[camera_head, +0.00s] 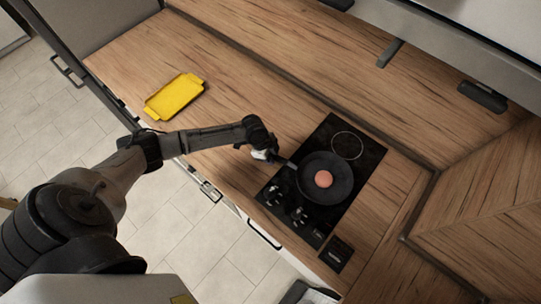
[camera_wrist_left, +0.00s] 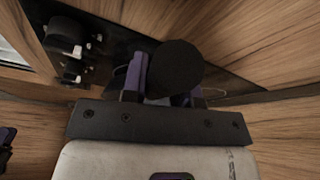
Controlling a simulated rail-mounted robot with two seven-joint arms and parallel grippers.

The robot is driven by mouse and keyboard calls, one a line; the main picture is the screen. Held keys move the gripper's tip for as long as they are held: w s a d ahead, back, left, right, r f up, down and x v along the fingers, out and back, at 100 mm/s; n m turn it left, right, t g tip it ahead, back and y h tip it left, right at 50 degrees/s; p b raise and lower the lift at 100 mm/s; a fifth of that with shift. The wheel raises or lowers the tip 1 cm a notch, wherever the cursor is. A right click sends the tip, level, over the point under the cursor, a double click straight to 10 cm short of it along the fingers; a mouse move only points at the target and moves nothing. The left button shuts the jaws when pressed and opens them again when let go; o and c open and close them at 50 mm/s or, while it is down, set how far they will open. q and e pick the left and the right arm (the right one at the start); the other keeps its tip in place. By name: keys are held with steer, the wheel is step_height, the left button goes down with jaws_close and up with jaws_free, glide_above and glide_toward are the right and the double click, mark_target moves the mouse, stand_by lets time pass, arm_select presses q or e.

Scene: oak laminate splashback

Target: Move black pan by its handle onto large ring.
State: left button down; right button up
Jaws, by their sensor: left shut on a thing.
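The black pan (camera_head: 341,187) sits on the black hob, with a round reddish-brown item (camera_head: 323,179) in it. Its handle (camera_head: 289,163) points left toward my left gripper (camera_head: 274,157), which is shut on the handle. In the left wrist view, a dark rounded shape, seemingly the handle (camera_wrist_left: 175,68), lies between the purple-padded fingers of the left gripper (camera_wrist_left: 164,88). A pale ring (camera_head: 347,145) shows uncovered on the hob, just behind the pan. Any marking under the pan is hidden. My right gripper is not in view.
The hob (camera_head: 372,158) has several knobs (camera_head: 298,213) at its front left. A yellow tray (camera_head: 174,97) lies on the wooden counter at the left. A small dark panel (camera_head: 336,252) sits near the hob's front corner. The counter between tray and hob is clear.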

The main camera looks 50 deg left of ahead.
arm_select(q)
steer(key=shift+f, duration=0.15)
stand_by(0.5)
steer(key=shift+f+b, duration=0.35)
steer(key=shift+b, duration=0.1)
stand_by(0.3)
steer(key=c, duration=1)
jaws_free()
steer(key=shift+o, duration=1)
steer(key=shift+f, duration=0.15)
steer(key=shift+s+a, duration=0.25)
steer(key=shift+a, duration=0.25)
steer(key=shift+s+a, duration=0.4)
steer(key=shift+a, duration=0.4)
steer(key=shift+s+a, duration=0.35)
steer(key=shift+a, duration=0.45)
steer(key=shift+s+a, duration=0.25)
steer(key=shift+a, duration=0.3)
steer(key=shift+s+a, duration=0.25)
steer(key=shift+a, duration=0.3)
